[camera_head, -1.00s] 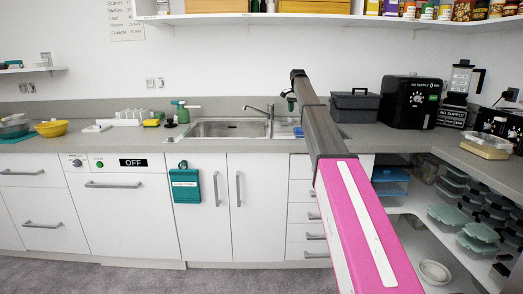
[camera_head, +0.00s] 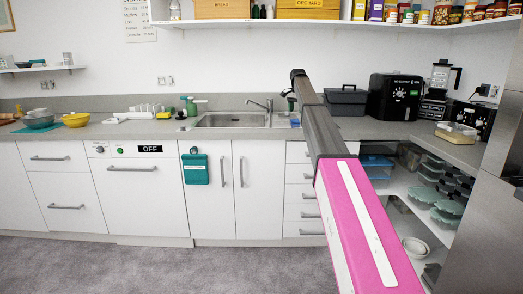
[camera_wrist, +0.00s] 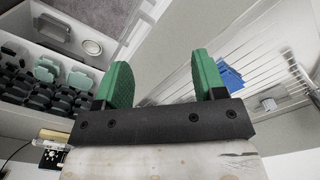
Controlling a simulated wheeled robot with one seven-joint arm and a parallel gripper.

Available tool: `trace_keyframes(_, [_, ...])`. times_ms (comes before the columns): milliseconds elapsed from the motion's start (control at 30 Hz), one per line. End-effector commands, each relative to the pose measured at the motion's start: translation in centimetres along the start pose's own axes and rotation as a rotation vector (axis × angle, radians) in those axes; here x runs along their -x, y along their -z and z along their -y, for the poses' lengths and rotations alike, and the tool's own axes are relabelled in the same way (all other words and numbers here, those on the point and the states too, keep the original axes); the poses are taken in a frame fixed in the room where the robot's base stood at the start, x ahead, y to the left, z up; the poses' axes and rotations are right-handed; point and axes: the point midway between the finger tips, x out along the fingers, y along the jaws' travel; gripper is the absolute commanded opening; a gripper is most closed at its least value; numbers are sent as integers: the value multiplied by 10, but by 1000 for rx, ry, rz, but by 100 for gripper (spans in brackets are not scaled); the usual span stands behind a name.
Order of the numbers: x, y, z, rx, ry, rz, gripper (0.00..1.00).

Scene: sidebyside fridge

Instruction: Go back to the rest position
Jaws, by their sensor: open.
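My gripper shows close up in the wrist view (camera_wrist: 161,60), its two green fingers wide apart with nothing between them. In the head view my arm, with a pink link and a dark grey link, reaches up and away from the lower right. Its far end (camera_head: 292,97) appears in front of the wall and counter, just right of the tap. The fingers are small there and hard to make out. No object is held.
A grey counter (camera_head: 230,133) with a sink (camera_head: 228,121) runs along the wall. A toolbox (camera_head: 346,101) and black appliance (camera_head: 394,97) stand right of the arm. Open corner shelves hold lidded containers (camera_head: 426,195). A tall steel surface (camera_head: 478,215) borders the right. Grey carpet lies clear in front.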

Motion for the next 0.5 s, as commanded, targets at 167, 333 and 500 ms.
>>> trace_keyframes(167, [-17,-8,-8,14,0,1,64])
trace_keyframes(333, [-44,-19,-18,40,-1,1,64])
trace_keyframes(500, [-80,-35,-33,74,-1,1,64])
